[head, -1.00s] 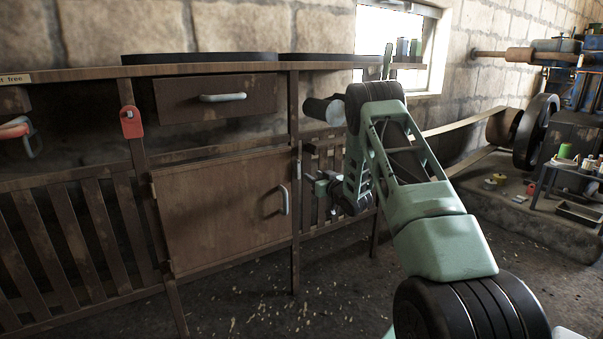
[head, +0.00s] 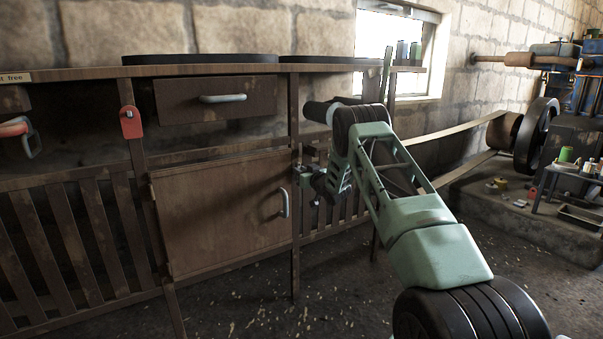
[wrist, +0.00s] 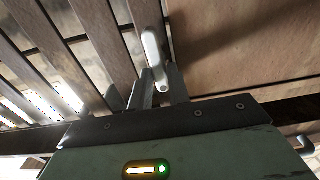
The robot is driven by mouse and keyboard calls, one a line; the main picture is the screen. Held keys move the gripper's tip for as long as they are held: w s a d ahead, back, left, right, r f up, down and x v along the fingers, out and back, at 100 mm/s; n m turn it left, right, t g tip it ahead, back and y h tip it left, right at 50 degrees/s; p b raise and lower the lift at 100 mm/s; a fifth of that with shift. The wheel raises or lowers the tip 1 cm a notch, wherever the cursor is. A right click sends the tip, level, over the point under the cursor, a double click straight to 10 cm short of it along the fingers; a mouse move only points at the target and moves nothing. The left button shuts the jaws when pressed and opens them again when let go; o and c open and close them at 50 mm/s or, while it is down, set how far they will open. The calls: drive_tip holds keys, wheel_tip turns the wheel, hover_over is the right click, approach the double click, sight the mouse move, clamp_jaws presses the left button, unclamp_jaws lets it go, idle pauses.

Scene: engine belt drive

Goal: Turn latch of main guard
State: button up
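The main guard is the brown hinged panel (head: 220,215), standing closed in its frame, with a grey pull handle (head: 284,203). A pale grey latch bar (wrist: 153,50) shows in the wrist view, at the border between the slats and the brown panel. My gripper (wrist: 161,92) is at the near end of this bar. Its two grey fingers look apart, one on each side of the bar's end; I cannot tell if they touch it. In the head view my gripper (head: 305,178) is at the panel's upper right edge and hides most of the latch there.
A drawer (head: 215,98) with a grey handle is above the panel. A red tag (head: 131,122) hangs on the left post. Slatted guards (head: 80,235) stand to the left, and more slats are behind my wrist. The floor in front is clear apart from small chips.

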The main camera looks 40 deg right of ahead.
clamp_jaws()
drive_tip(key=shift+w+a+f+n+b, duration=0.1)
drive_tip(key=shift+a+f+n+b, duration=0.15)
drive_tip(key=shift+n+b, duration=2)
drive_tip(key=shift+a+f+n+b, duration=0.2)
drive_tip(key=shift+n+b, duration=0.6)
drive_tip(key=shift+n, duration=2.95)
drive_tip(key=shift+w+a+f+n+b, duration=0.2)
drive_tip(key=shift+n+b, duration=1.3)
drive_tip(key=shift+n, duration=1.5)
drive_tip(key=shift+s, duration=0.15)
drive_tip(key=o, duration=0.6)
unclamp_jaws()
drive_tip(key=shift+c, duration=0.2)
